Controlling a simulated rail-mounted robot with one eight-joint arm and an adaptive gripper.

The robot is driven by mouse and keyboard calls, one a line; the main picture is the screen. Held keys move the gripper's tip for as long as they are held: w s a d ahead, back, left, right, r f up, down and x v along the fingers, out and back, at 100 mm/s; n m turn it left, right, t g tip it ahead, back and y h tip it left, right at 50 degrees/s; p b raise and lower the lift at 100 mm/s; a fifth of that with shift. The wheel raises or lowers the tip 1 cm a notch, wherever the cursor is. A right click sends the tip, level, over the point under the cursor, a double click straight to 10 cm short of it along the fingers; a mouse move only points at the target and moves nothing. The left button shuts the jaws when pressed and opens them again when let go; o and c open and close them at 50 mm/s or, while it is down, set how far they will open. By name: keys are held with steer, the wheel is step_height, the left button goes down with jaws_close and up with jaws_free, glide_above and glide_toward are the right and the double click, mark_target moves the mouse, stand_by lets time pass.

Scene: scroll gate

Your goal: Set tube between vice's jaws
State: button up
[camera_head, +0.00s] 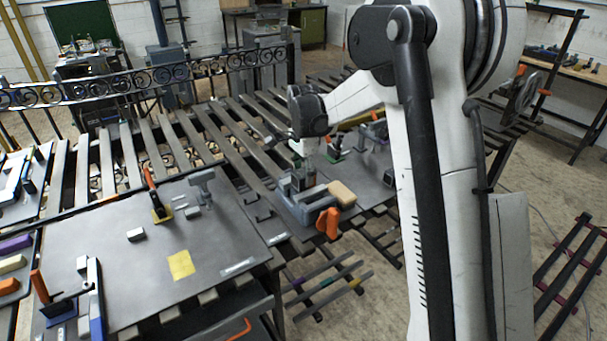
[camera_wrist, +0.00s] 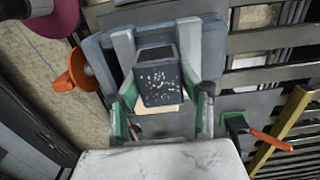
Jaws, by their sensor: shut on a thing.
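The vice (camera_head: 300,208) is grey-blue with an orange handle (camera_head: 328,223), near the table edge in the head view. The wrist view shows its body (camera_wrist: 98,55) and its two pale jaws. My gripper (camera_wrist: 163,118) is above the vice, its green-padded fingers shut on the tube, one on each side. The tube (camera_wrist: 165,85) is a dark grey square piece with pale specks, seen between the pale jaws in the wrist view. Whether it touches the jaws or how deep it sits, I cannot tell. In the head view, my gripper (camera_head: 298,172) largely hides the tube.
A tan block (camera_head: 342,193) lies beside the vice. A clamp with a red-orange handle (camera_wrist: 262,137) stands close to the right of my gripper in the wrist view. The left metal plate (camera_head: 120,260) carries clamps, small blocks and a yellow note (camera_head: 181,265), with bare room between.

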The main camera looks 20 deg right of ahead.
steer(key=shift+f+b, duration=0.5)
steer(key=shift+f, duration=0.05)
steer(key=o, duration=1.5)
steer(key=shift+c, duration=0.2)
step_height(320, 180, up, 12)
steer(key=shift+s+r, duration=0.1)
steer(key=shift+r, duration=0.05)
